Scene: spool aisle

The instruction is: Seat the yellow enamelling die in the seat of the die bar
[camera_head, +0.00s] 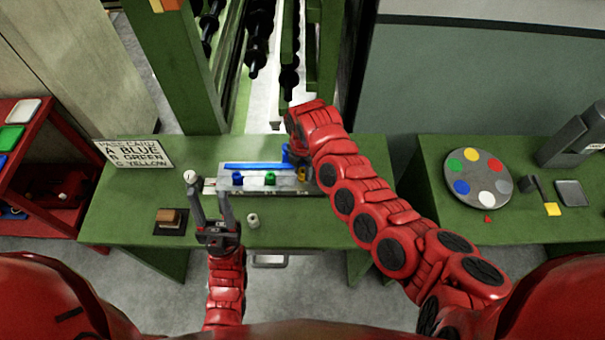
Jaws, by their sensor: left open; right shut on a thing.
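The die bar (256,187) is a pale block on the green bench, with a blue die (238,179) and a green die (270,179) standing in it. The yellow enamelling die (302,174) shows at the bar's right end, in line with them. My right gripper (300,163) is shut on it from above; the fingers are mostly hidden by my arm. Whether the die is fully down in its seat I cannot tell. My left gripper (210,190) is open and empty, its fingers pointing away at the bar's left end.
A long blue strip (252,166) lies along the bar's back, with a blue upright part (286,153) at its right. The bench also holds a pass card (133,153), a brown block (171,217) and a small pale cylinder (253,220). A color palette (477,178) is on the right bench.

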